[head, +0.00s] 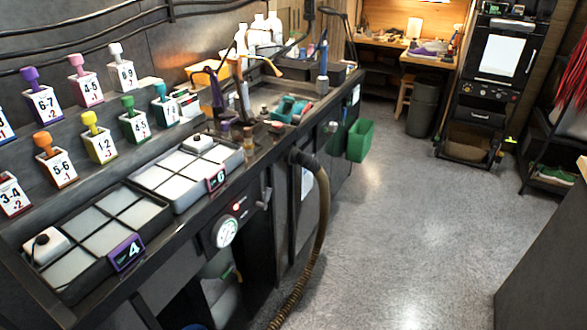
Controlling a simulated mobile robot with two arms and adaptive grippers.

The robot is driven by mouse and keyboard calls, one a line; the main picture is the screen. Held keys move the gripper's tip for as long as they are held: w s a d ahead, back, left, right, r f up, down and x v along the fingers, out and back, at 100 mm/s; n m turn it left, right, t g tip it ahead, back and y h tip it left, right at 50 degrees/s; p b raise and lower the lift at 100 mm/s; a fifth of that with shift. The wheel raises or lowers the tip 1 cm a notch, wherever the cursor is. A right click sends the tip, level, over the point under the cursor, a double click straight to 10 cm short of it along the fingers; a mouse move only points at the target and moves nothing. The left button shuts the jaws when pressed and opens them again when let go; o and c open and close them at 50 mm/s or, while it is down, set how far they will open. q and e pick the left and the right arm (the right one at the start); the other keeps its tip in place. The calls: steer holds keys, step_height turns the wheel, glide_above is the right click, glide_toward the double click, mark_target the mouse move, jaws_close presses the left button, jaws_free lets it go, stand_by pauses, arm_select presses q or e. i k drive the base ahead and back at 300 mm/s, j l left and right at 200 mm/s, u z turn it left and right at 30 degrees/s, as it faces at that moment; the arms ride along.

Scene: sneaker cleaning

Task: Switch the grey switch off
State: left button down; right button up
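A grey lever-like switch (264,199) sticks out from the dark front panel of the workbench, right of a small lit red light (236,206). The switch is small, and I cannot tell its on or off position. A round white gauge (227,233) sits on the same panel, lower left of the switch. Neither my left gripper nor my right gripper shows in the head view.
The workbench (165,237) runs along the left, with trays marked 4 (126,253) and 6 (216,180) on top. A ribbed hose (318,230) hangs to the floor right of the switch. A green bin (360,140) juts out farther back. The grey floor (420,225) is clear.

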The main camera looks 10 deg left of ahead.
mark_target(259, 204)
steer(key=i+l, duration=0.25)
steer(key=i, duration=0.2)
steer(key=i+l, duration=0.2)
steer(key=i, duration=0.25)
steer(key=i+l, duration=0.25)
steer(key=i, duration=0.2)
